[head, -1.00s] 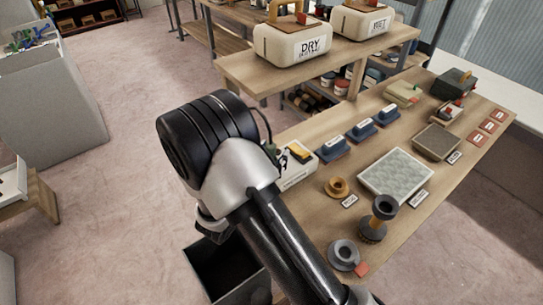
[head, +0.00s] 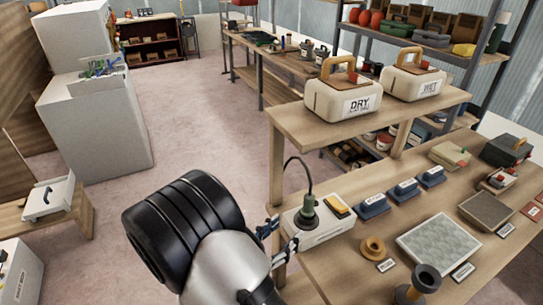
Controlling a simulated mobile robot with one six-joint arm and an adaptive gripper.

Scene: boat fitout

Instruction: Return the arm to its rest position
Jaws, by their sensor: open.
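My arm rises from the bottom edge in the head view, its black ribbed joint and silver link in front of the floor and the bench's left end. My gripper (head: 277,240) shows only in part at the right of the silver link. Two small dark finger-like parts stand apart there, with nothing seen between them. They appear just left of the white box (head: 320,233) on the bench; whether they touch it I cannot tell. The rest of the gripper and the wrist is hidden behind my arm.
A raised shelf carries the DRY case (head: 342,98) and WET case (head: 413,78). Open floor (head: 190,120) lies left of the bench.

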